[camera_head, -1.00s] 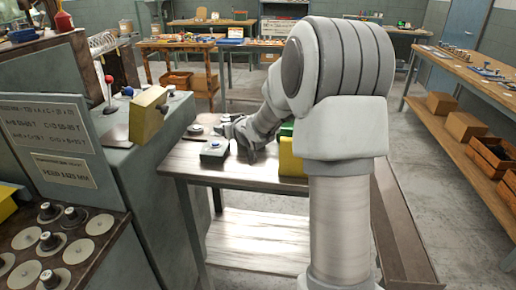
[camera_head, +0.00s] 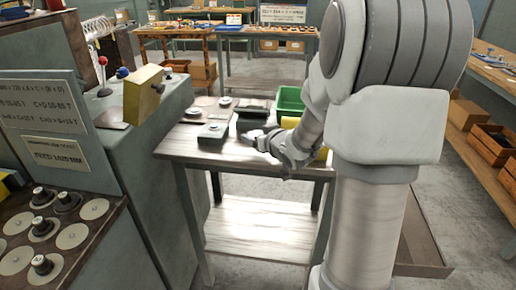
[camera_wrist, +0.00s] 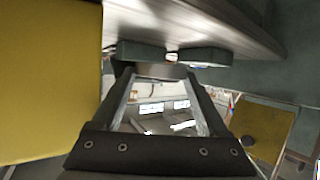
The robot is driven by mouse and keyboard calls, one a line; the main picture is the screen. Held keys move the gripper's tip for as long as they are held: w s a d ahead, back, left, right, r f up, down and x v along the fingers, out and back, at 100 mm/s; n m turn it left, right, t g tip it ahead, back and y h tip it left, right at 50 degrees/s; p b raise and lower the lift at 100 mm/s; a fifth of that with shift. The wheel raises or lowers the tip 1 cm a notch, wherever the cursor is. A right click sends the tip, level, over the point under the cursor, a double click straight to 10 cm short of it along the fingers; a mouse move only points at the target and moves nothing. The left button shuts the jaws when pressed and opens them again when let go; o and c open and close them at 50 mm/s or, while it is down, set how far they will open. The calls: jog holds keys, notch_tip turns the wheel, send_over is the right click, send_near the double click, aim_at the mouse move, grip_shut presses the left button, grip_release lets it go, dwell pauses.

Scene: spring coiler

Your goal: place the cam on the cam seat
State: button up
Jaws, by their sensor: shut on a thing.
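My gripper (camera_head: 252,137) is over the worktable in the head view, just right of a grey block (camera_head: 212,132) with a small round part on top. In the wrist view, its two dark fingers (camera_wrist: 157,76) are shut on a thin grey thing between their tips, apparently the cam. The cam is seen nearly edge-on, and its shape is largely hidden. I cannot tell for sure which part is the cam seat. Small round parts on flat plates stand behind the grey block, at the left (camera_head: 193,113) and the back (camera_head: 224,102) of the table.
A green bin (camera_head: 291,100) stands at the table's back right, with a yellow block (camera_head: 322,153) partly behind my arm. The grey machine (camera_head: 160,125) with a yellow box (camera_head: 143,92) stands left of the table. A rack of discs (camera_head: 72,236) is at the front left.

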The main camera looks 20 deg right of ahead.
aim_at(258, 154)
jog(key=shift+f+b, duration=0.65)
jog(key=shift+f, duration=1.15)
jog(key=shift+f, duration=0.2)
jog(key=o, duration=1.3)
